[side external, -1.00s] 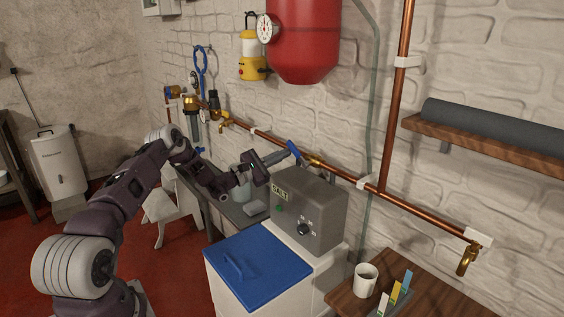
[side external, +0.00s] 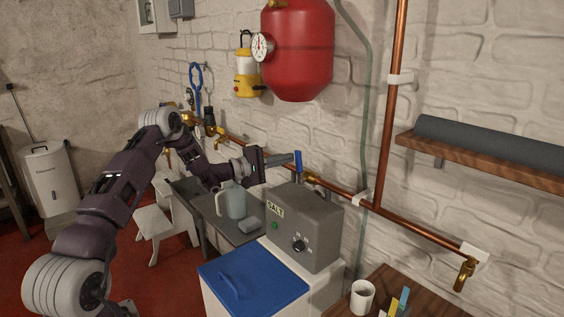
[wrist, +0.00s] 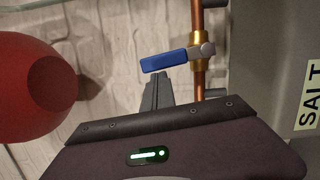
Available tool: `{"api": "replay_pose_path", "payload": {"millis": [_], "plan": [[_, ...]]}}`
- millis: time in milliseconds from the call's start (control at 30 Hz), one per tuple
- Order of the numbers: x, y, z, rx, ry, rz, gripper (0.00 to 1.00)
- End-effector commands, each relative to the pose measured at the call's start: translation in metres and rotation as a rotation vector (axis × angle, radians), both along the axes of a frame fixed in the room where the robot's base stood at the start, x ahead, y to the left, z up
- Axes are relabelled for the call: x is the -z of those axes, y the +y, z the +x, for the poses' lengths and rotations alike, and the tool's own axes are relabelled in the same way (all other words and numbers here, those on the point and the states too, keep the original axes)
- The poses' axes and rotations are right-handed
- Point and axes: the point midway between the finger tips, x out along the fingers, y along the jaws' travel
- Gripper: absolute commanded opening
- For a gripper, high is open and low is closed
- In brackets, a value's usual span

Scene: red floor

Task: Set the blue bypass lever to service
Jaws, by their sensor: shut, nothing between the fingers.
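The blue bypass lever (side external: 298,161) stands about upright on its brass valve (side external: 308,179), across the copper pipe behind the grey SALT control box. In the wrist view the lever (wrist: 165,61) points left from the valve, roughly at right angles to the pipe. My gripper (side external: 292,158) is shut and empty, its fingers pointing right at the lever from its left side. In the wrist view the fingertips (wrist: 158,76) are right beside the lever's lower edge. I cannot tell whether they touch it.
The SALT box (side external: 305,232) sits close below the lever, beside a blue-lidded tank (side external: 252,279). A red vessel (side external: 300,50) hangs on the wall above. A pale jug (side external: 232,201) stands on the bench below my gripper. The copper pipe (side external: 340,192) runs along the wall.

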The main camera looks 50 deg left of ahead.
Motion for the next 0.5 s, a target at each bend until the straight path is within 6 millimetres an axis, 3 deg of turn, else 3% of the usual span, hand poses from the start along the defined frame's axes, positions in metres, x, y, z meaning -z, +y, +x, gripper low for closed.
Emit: {"api": "replay_pose_path", "payload": {"millis": [500], "plan": [[-0.006,-0.014,0.000,0.002,0.001,0.041,0.00]]}}
